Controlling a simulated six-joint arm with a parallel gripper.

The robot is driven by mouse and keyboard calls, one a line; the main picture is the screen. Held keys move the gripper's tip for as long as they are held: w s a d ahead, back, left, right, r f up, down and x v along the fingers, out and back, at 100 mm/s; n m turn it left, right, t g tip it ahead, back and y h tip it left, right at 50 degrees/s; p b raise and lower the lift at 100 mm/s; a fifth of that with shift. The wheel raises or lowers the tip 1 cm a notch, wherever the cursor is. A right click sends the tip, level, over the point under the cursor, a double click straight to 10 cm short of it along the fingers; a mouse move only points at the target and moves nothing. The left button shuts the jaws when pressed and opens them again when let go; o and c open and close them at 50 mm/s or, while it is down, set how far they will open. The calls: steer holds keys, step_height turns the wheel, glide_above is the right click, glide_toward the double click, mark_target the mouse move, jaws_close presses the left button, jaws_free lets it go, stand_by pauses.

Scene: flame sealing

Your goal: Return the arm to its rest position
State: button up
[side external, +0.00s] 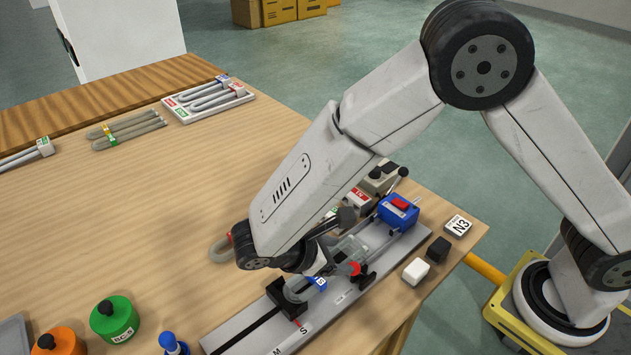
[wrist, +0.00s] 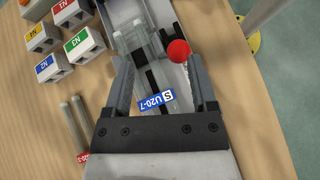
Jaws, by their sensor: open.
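My gripper (wrist: 160,68) is open, with its two fingers spread on either side of clear glass tubing on a grey rail. A blue label reading "S U20-7" (wrist: 155,100) lies between the fingers, and I see no finger touching it. A red ball (wrist: 178,51) sits near the right fingertip. In the side view my gripper (side external: 333,258) is low over the grey rail (side external: 245,330), with the arm bent down to it. The blue label (side external: 316,283) shows just below it. The arm hides part of the fixture.
A blue box with a red top (side external: 398,211) stands at the rail's far end. A green jar (side external: 114,319) stands front left. The table's left middle is clear.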

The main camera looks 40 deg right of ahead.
steer(key=s+d+r+m+t+y, duration=0.1)
steer(key=d+r+m+t+y, duration=0.1)
steer(key=d+m+y, duration=0.3)
steer(key=s+d+r+m+t+y, duration=0.2)
steer(key=d+m+y, duration=0.2)
steer(key=d+m, duration=0.4)
steer(key=d, duration=0.3)
steer(key=shift+r+m+t+y, duration=0.3)
steer(key=shift+m+y, duration=0.1)
